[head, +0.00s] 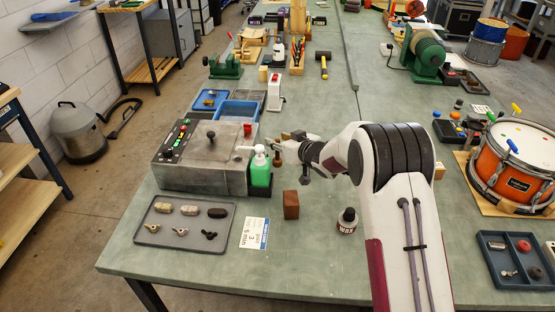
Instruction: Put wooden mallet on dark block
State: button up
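My gripper (279,141) reaches in from the right at the middle of the head view, above the bench and right behind the green pump bottle. A small brown wooden piece (277,157), perhaps the wooden mallet, shows upright at its fingertips. It is too small to tell whether the fingers are shut on it or only beside it. The dark block (291,205) is a dark brown block on the bench, nearer the camera than the gripper and slightly right of it. Its top is bare.
The green pump bottle (261,170) stands close beside the grey control box (202,172). A tray of small parts (153,236), a printed card (254,233) and a wax bottle (347,221) lie around the block. A yellow-headed mallet (322,62) lies far back.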

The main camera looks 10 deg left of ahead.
jog(key=shift+w+a+f, duration=0.25)
jog(key=shift+w+a, duration=0.05)
jog(key=shift+w, duration=0.1)
dwell(0.3)
grip_shut()
